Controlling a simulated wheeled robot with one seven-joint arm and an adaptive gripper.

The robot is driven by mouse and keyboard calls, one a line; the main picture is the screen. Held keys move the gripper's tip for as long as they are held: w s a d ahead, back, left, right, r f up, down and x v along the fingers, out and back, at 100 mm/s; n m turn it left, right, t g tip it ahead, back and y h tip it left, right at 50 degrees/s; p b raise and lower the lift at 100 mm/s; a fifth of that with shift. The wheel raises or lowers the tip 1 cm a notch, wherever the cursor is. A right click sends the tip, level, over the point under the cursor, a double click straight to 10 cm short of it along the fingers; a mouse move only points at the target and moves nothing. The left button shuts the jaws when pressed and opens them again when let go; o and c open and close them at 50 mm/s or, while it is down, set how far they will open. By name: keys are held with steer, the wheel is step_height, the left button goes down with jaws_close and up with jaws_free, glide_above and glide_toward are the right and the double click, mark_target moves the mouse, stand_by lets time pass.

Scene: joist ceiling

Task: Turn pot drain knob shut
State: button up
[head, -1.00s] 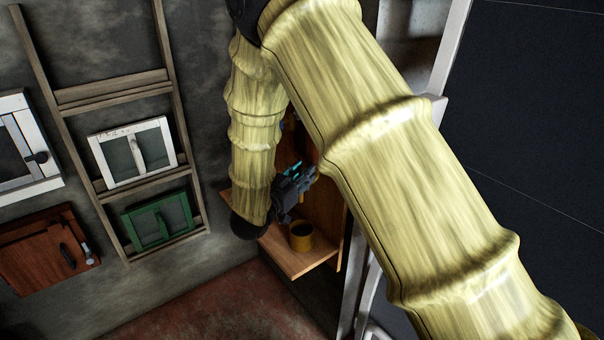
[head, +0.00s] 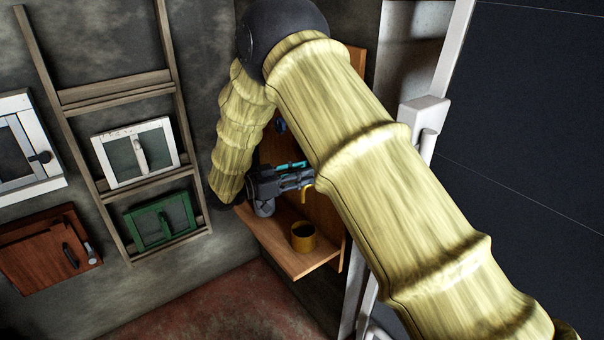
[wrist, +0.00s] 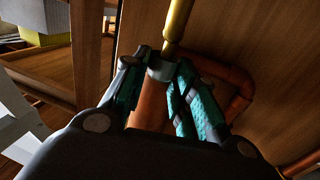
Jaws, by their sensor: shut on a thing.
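My gripper (head: 306,179) is level in front of the wooden back board, above the shelf. A thin yellow spout (head: 307,192) hangs just below its tips. In the wrist view my gripper (wrist: 160,75) has its teal fingers closed around a small grey fitting (wrist: 161,67), which I take to be the drain knob. A yellow rod (wrist: 177,22) rises from that fitting, and an orange-brown pipe (wrist: 152,105) runs between the fingers. The fingers hide part of the fitting, so its turn angle cannot be read. A yellow pot (head: 303,238) stands upright on the shelf below.
The wooden shelf (head: 270,245) is narrow and has a back board. A white frame (head: 425,115) and a dark panel (head: 530,120) stand to the right. A wooden ladder rack (head: 120,90) and small framed doors hang on the left wall. A curved orange pipe (wrist: 240,90) lies right of the fingers.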

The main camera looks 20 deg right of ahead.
steer(key=shift+w+m+g, duration=0.1)
steer(key=shift+m+g, duration=0.4)
steer(key=shift+g, duration=0.3)
steer(key=o, duration=1)
steer(key=a, duration=1.2)
steer(key=shift+s, duration=0.3)
